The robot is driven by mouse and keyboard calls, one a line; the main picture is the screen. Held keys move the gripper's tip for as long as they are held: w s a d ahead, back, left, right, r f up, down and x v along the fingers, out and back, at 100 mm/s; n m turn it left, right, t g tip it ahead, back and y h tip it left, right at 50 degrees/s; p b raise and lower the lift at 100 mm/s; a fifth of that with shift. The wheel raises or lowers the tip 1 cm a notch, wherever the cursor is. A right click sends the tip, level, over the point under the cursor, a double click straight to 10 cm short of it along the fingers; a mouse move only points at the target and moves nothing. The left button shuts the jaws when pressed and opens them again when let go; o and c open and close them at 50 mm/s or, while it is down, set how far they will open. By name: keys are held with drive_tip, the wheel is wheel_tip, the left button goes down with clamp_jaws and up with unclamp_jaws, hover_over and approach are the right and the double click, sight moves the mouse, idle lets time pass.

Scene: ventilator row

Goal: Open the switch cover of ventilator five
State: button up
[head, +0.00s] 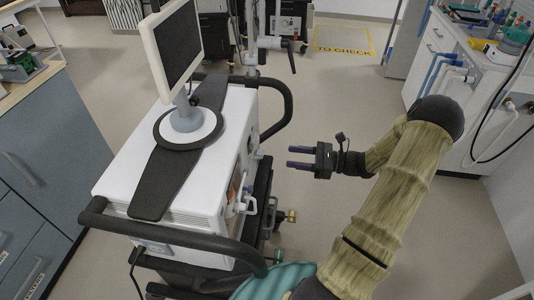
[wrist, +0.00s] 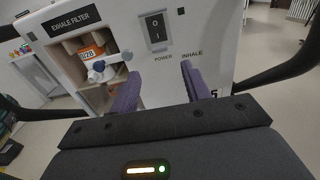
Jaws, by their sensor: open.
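The ventilator (head: 185,165) is a white box with a screen on top, left of centre in the head view. Its panel faces me in the wrist view (wrist: 215,35), with a "5" partly visible near the right finger. A dark-framed switch (wrist: 156,30) marked with a line and a circle sits above the word POWER. I cannot tell whether a clear cover lies over it. My gripper (head: 289,157) has two purple fingers, open and empty, pointing at the panel, apart from it in the head view. In the wrist view my gripper (wrist: 160,71) is just below the switch.
Left of the switch is an open bay labelled EXHALE FILTER with an orange-labelled filter (wrist: 91,55). Black handle rails (head: 285,95) curve out from the ventilator. A grey cabinet (head: 35,170) stands left, and a white counter (head: 455,75) right. Floor behind my gripper is clear.

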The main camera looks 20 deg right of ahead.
sight(256, 145)
drive_tip(key=x, duration=0.9)
drive_tip(key=c, duration=1)
drive_tip(key=shift+r, duration=0.1)
